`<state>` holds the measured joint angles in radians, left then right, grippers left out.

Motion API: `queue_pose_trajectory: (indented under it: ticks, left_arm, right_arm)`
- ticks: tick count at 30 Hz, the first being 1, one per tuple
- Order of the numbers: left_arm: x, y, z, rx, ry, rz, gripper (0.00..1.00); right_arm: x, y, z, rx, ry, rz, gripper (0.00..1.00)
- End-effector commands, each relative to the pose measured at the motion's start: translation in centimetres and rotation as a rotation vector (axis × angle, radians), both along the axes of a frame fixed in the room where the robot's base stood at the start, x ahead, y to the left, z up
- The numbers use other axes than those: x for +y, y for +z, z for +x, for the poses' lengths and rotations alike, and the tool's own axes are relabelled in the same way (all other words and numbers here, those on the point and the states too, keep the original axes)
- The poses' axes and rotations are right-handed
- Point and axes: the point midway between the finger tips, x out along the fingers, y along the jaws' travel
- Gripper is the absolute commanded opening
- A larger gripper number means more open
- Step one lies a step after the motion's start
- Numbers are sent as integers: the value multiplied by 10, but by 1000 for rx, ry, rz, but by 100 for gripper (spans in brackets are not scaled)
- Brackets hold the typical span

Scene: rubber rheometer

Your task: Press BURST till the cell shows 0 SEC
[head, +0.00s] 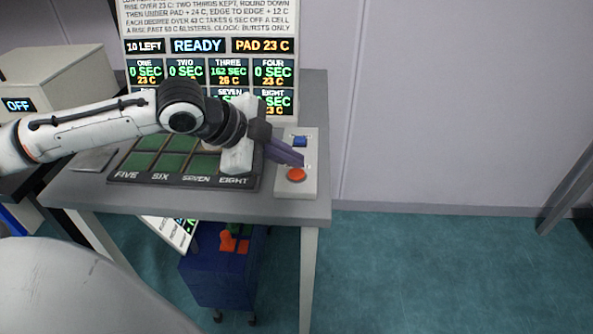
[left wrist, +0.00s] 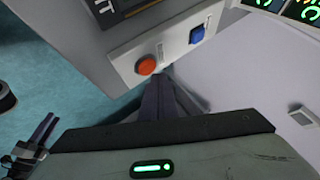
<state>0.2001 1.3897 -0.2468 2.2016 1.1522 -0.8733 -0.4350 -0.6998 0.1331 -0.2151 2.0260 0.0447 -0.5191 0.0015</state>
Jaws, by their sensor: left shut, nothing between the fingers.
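A pale control box (head: 309,185) on the table's right end carries a round orange-red button (head: 296,174) and a blue button (head: 299,141). I cannot read which one is BURST. My left gripper (head: 298,160) is shut and empty, its dark purple fingertips over the box between the buttons. In the left wrist view the fingertips (left wrist: 160,80) appear beside the orange-red button (left wrist: 146,65); contact cannot be told. The display board (head: 212,60) reads READY, 10 LEFT and PAD 23 C. Cell THREE shows 162 SEC, 26 C; ONE, TWO and FOUR show 0 SEC. The lower cells are partly hidden. My right gripper (left wrist: 44,130) shows small in the left wrist view.
A black-framed plate with green cells (head: 150,178) lies left of the control box, partly under my left arm. A beige machine marked OFF (head: 55,75) stands at the left. A blue wheeled cart (head: 215,280) is under the table. The floor at right is clear.

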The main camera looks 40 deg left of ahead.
Motion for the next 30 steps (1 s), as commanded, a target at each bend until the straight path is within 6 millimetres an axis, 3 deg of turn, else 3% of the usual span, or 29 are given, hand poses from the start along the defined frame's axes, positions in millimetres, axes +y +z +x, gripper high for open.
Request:
queue_pose_trajectory:
  ticks: [30]
  left_arm:
    - [0, -12, 0, 1, 0, -1, 0]
  right_arm:
    - [0, 4, 5, -8, 0, -2, 31]
